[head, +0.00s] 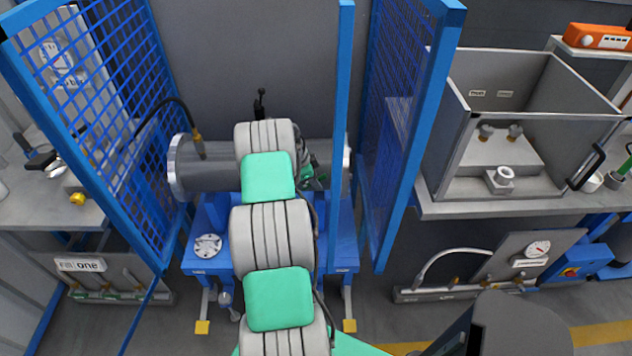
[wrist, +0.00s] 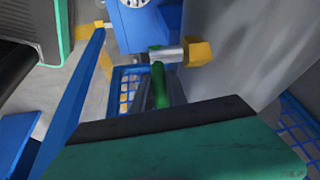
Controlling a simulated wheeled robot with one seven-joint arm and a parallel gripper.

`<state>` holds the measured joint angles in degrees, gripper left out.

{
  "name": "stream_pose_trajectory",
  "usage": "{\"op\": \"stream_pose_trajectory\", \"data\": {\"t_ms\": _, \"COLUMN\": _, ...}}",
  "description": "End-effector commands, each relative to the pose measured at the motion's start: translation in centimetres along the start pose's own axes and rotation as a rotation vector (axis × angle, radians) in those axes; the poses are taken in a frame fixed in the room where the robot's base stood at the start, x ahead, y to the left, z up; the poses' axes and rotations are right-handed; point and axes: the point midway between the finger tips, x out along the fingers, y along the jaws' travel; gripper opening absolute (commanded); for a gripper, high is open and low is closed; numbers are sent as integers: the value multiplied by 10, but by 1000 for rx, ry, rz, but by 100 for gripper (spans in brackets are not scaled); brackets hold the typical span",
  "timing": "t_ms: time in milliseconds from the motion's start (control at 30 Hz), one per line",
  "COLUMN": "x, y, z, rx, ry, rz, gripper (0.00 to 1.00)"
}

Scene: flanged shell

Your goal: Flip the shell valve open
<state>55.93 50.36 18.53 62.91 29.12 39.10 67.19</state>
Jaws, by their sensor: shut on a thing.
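The shell (head: 215,165) is a grey horizontal cylinder with flanged ends, on a blue stand (head: 335,255). In the wrist view a valve with a silver body (wrist: 168,56) and a yellow end (wrist: 199,52) sits near a blue block. Its green lever (wrist: 160,86) points down the picture, behind the dark edge of my gripper (wrist: 165,118). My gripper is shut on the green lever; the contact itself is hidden. In the head view my arm hides the middle of the shell, and I cannot make out the fingertips or valve clearly.
Blue mesh panels (head: 95,110) and (head: 395,130) stand left and right of the shell. A black upright lever (head: 260,103) shows above it. A grey open box (head: 440,125) stands on the right bench. Floor shows around the stand's feet.

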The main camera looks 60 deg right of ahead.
Motion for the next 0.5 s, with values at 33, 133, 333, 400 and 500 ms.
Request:
{"op": "stream_pose_trajectory", "data": {"t_ms": 33, "x": -9, "y": -12, "z": -1, "rx": -1, "ry": 0, "rz": -32, "gripper": 0}}
{"op": "stream_pose_trajectory", "data": {"t_ms": 133, "x": -9, "y": -12, "z": -1, "rx": -1, "ry": 0, "rz": -32, "gripper": 0}}
{"op": "stream_pose_trajectory", "data": {"t_ms": 333, "x": -9, "y": -12, "z": -1, "rx": -1, "ry": 0, "rz": -30, "gripper": 25}}
{"op": "stream_pose_trajectory", "data": {"t_ms": 400, "x": -8, "y": -10, "z": -2, "rx": 1, "ry": 0, "rz": -26, "gripper": 30}}
{"op": "stream_pose_trajectory", "data": {"t_ms": 500, "x": -6, "y": -8, "z": -2, "rx": 2, "ry": 0, "rz": -21, "gripper": 38}}
